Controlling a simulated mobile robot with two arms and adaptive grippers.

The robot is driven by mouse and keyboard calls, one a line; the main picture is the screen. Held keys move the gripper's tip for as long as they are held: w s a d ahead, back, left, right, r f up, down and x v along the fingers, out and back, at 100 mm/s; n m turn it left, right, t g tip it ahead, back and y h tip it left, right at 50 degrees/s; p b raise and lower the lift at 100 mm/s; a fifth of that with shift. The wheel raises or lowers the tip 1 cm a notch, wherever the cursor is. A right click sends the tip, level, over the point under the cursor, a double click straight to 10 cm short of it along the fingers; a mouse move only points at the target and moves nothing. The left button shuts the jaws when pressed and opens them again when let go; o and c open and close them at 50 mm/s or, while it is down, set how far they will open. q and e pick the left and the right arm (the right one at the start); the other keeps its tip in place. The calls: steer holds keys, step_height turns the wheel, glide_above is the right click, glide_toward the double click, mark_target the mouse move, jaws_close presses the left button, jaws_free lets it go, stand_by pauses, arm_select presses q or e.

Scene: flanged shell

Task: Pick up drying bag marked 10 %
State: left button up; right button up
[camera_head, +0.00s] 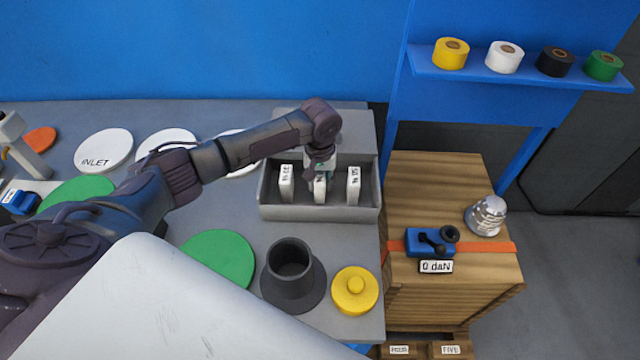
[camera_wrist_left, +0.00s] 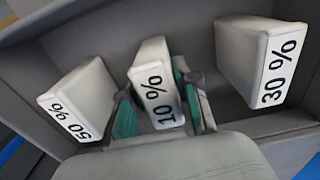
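The white drying bag marked 10 % (camera_wrist_left: 153,75) stands in the middle of a grey open box (camera_head: 318,213). It also shows in the head view (camera_head: 320,190), partly hidden by my gripper. My left gripper (camera_wrist_left: 158,100) reaches down from above, its teal fingers close against both sides of this bag; it also shows in the head view (camera_head: 320,166). The bag appears to be still down in the box. The bag marked 30 % (camera_wrist_left: 258,60) and the bag marked 50 % (camera_wrist_left: 80,97) stand apart on either side. My right gripper is not in view.
A dark flanged cylinder (camera_head: 291,271), a yellow lid (camera_head: 355,291) and a green disc (camera_head: 219,258) lie in front of the box. A wooden crate (camera_head: 430,186) with a blue ratchet (camera_head: 431,241) stands right. Tape rolls sit on a blue shelf (camera_head: 520,80).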

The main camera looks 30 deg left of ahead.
arm_select(q)
jaws_close()
